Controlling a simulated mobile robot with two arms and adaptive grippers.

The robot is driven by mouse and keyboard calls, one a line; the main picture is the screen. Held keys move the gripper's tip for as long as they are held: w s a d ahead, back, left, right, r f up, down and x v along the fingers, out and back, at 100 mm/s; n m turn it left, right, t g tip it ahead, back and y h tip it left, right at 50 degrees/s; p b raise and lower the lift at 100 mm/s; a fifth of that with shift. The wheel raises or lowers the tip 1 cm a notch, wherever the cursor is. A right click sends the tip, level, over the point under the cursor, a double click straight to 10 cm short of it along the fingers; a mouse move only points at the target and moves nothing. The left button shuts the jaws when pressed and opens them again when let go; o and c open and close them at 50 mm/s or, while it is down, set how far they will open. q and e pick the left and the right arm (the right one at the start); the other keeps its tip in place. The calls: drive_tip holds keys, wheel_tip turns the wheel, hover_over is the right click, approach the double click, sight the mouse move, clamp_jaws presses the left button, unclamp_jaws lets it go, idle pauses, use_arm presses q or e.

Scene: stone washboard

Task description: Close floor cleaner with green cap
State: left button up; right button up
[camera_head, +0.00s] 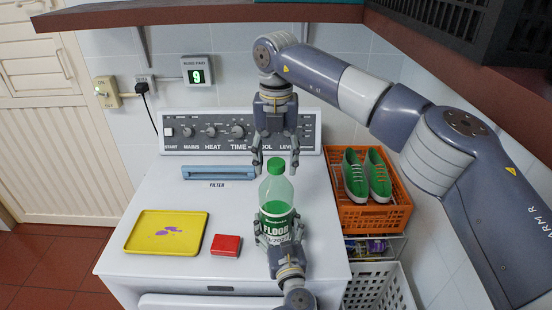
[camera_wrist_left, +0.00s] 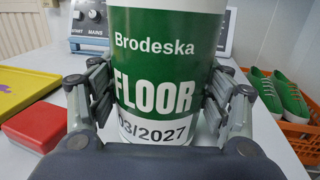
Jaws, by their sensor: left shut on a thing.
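The floor cleaner bottle (camera_head: 276,193) stands upright on the white washing machine top, with a green label reading "FLOOR". Its green cap (camera_head: 276,166) sits at the top of the bottle; I cannot tell how tightly it is seated. My left gripper (camera_head: 279,230) is shut around the label part of the bottle, which also fills the middle of the left wrist view (camera_wrist_left: 158,75). My right gripper (camera_head: 276,166) points down from above, open, with its fingertips on either side of the cap and apparently clear of it.
A yellow tray (camera_head: 138,246) with purple marks and a red box (camera_head: 226,245) lie to the left on the machine (camera_head: 170,205). The control panel (camera_head: 185,148) is behind. An orange crate (camera_head: 347,222) with green shoes (camera_head: 355,175) stands at right, above a white basket (camera_head: 378,290).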

drive_tip(key=shift+r, duration=2.25)
drive_tip(key=n, duration=0.2)
drive_tip(key=r+n, duration=0.1)
drive_tip(key=n, duration=0.1)
drive_tip(key=r+n, duration=0.1)
drive_tip(key=n, duration=0.4)
drive_tip(key=r+n, duration=0.1)
drive_tip(key=n, duration=0.4)
drive_tip(key=shift+r, duration=0.25)
